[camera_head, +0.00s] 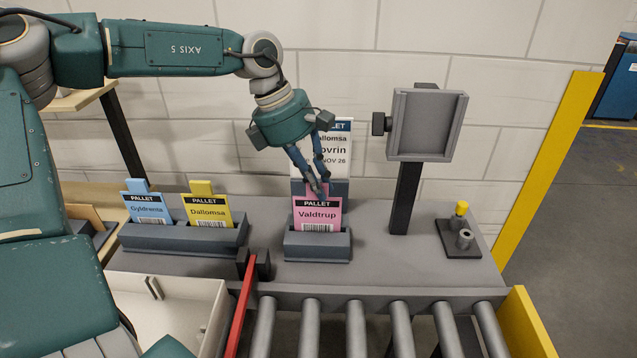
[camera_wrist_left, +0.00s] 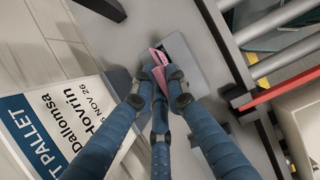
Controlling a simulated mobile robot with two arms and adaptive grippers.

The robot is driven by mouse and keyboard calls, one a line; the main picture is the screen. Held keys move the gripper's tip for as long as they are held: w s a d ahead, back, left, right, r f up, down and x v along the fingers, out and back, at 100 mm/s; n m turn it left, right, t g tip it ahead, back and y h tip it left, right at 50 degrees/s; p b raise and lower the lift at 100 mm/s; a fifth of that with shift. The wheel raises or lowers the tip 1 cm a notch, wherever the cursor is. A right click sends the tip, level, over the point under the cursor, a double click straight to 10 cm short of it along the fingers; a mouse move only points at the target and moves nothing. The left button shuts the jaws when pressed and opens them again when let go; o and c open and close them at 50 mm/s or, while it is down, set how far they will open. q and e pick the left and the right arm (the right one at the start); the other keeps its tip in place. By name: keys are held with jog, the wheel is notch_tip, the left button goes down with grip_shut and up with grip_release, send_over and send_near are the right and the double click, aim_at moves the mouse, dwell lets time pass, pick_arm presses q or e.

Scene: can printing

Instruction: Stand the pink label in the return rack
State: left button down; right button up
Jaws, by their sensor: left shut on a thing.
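The pink label (camera_head: 317,215), reading "Valdtrup", is upright at a small grey holder (camera_head: 318,246) on the bench. Its lower edge is hidden by the holder's front wall. My left gripper (camera_head: 319,187) is shut on the pink label's top edge from above. In the left wrist view the fingers (camera_wrist_left: 157,80) close on the pink label (camera_wrist_left: 158,56), seen almost edge-on. A longer grey rack (camera_head: 183,238) at the left holds a blue label (camera_head: 146,207) and a yellow label (camera_head: 208,210). My right gripper is not in view.
A white pallet sign (camera_head: 337,150) stands behind my left gripper. A grey screen-like panel on a post (camera_head: 427,125) is to the right. A small yellow-topped fixture (camera_head: 461,225) stands farther right. A red bar (camera_head: 239,310), rollers (camera_head: 355,325) and a pale bin (camera_head: 180,310) are in front.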

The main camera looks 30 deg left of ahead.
pick_arm(q)
jog(key=c, duration=1.7)
grip_release()
jog(key=shift+o, duration=0.2)
jog(key=shift+r, duration=0.1)
jog(key=v, duration=1.2)
jog(key=shift+a, duration=0.1)
